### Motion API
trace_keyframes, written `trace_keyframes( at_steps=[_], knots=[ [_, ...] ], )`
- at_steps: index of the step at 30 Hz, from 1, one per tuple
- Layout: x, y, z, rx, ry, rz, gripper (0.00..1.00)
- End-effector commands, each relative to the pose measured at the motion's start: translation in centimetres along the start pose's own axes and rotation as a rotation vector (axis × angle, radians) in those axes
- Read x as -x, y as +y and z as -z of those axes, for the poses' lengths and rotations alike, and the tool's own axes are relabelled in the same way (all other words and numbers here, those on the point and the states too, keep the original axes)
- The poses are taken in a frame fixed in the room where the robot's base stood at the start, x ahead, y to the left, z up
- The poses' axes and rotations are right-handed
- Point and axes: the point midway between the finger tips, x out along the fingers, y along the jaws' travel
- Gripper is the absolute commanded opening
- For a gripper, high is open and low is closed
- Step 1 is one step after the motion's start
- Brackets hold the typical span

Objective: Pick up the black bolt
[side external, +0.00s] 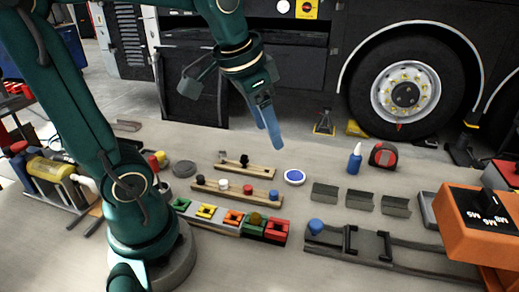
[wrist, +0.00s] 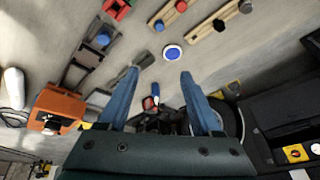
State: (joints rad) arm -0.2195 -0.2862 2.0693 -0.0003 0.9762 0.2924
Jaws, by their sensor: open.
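A black bolt (side external: 244,160) stands upright on the rear wooden rail (side external: 260,173). In the wrist view the black bolt (wrist: 219,25) is at the upper right, outside the space between the fingers. My gripper (side external: 272,138) hangs in the air above and behind the rails, pointing down. In the wrist view my gripper (wrist: 158,80) has its two blue fingers spread apart with nothing held between them. The front wooden rail (side external: 236,192) carries several pegs, including a white one (side external: 224,184) and a dark red one (side external: 248,189).
A white-rimmed blue disc (side external: 294,177) lies right of the rear rail. Coloured blocks (side external: 233,218) line the front. Grey brackets (side external: 360,200), a blue bottle (side external: 355,159), a tape measure (side external: 383,154) and an orange box (side external: 478,222) stand to the right. The coach wheel (side external: 406,90) is behind.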

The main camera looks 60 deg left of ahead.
Motion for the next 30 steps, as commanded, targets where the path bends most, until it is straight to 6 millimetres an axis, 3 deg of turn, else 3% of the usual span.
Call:
trace_keyframes(
  at_steps=[7, 15, 21, 30],
  knots=[
    [-5.2, -6.8, 1.5, 0.104, -0.171, 0.006, 0.66],
    [-10.8, -12.5, -1.1, 0.262, -0.325, -0.027, 0.66],
    [-12.7, -13.6, -3.2, 0.329, -0.384, -0.051, 0.66],
    [-15.7, -13.2, -4.5, 0.332, -0.386, -0.051, 0.66]
  ],
)
